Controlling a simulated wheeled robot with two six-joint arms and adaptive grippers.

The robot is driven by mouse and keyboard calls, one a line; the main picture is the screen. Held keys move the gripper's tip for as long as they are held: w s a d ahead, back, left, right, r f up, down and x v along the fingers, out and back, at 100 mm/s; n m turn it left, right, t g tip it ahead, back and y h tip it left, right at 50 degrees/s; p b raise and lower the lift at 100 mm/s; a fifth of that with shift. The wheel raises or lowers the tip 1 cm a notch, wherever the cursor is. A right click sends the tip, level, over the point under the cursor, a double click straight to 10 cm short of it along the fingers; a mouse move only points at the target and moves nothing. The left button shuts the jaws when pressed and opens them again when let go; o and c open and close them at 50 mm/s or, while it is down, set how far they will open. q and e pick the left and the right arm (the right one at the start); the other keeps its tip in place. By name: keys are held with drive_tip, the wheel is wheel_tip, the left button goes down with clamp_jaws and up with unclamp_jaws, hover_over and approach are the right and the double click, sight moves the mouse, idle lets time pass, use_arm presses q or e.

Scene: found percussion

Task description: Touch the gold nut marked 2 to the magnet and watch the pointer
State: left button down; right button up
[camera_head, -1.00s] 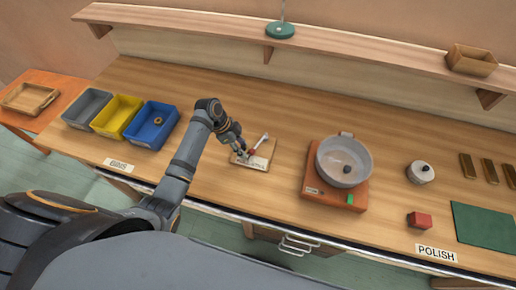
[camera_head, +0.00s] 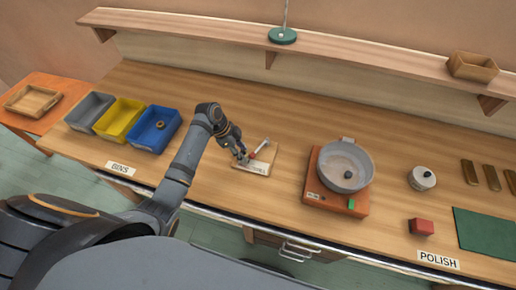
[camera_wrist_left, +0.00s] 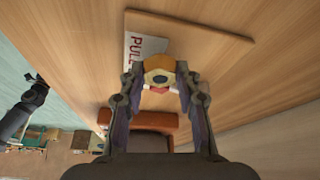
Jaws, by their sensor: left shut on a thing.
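My left gripper (camera_head: 242,158) is over the small wooden board (camera_head: 266,156) with a white label. In the left wrist view the fingertips (camera_wrist_left: 160,76) are shut on a gold nut (camera_wrist_left: 154,62) with a dark centre. A number on it cannot be read. A red-and-white part (camera_wrist_left: 156,90) shows just beyond the nut; in the head view a pointer-like piece with red on it (camera_head: 259,148) stands on the board beside the fingers. The magnet is not clearly visible, and I cannot tell whether the nut touches it. My right gripper is out of view.
Grey, yellow and blue bins (camera_head: 154,130) stand left; the blue one holds a ring-shaped piece. A grey pan (camera_head: 345,165) on a red-brown base is right of the board. A red block (camera_head: 421,226) and a green mat (camera_head: 485,232) lie further right.

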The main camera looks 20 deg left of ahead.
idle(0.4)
use_arm(q)
drive_tip(key=shift+a, duration=2.55)
drive_tip(key=shift+r, duration=0.1)
wheel_tip(320, 180, up, 8)
drive_tip(key=p, duration=0.6)
